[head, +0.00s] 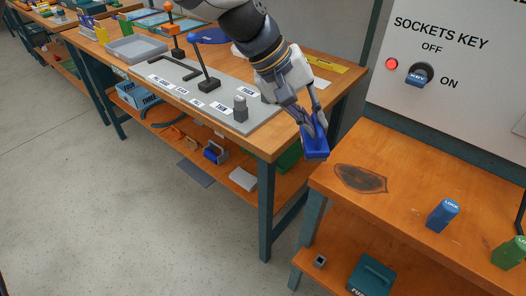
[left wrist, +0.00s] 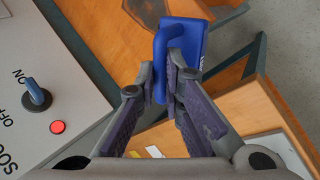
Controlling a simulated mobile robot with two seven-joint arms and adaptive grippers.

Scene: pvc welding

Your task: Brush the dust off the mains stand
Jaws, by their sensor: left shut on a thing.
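My left gripper (head: 310,122) is shut on a blue brush (head: 316,146), a blocky tool with a handle. It hangs in the gap between the two benches, near the left corner of the right bench. In the left wrist view the fingers hold the handle of the brush (left wrist: 190,35); its bristles cannot be made out. A dark, leaf-shaped patch (head: 360,179) lies on the orange top of the right bench, the mains stand (head: 405,185), to the right of the brush and apart from it. My right gripper is out of view.
A panel marked SOCKETS KEY (head: 455,50) with a red light and blue key switch (head: 419,74) rises behind the stand. A blue lock (head: 443,214) and a green lock (head: 510,252) stand at its right. The left bench holds a grey lever plate (head: 240,125).

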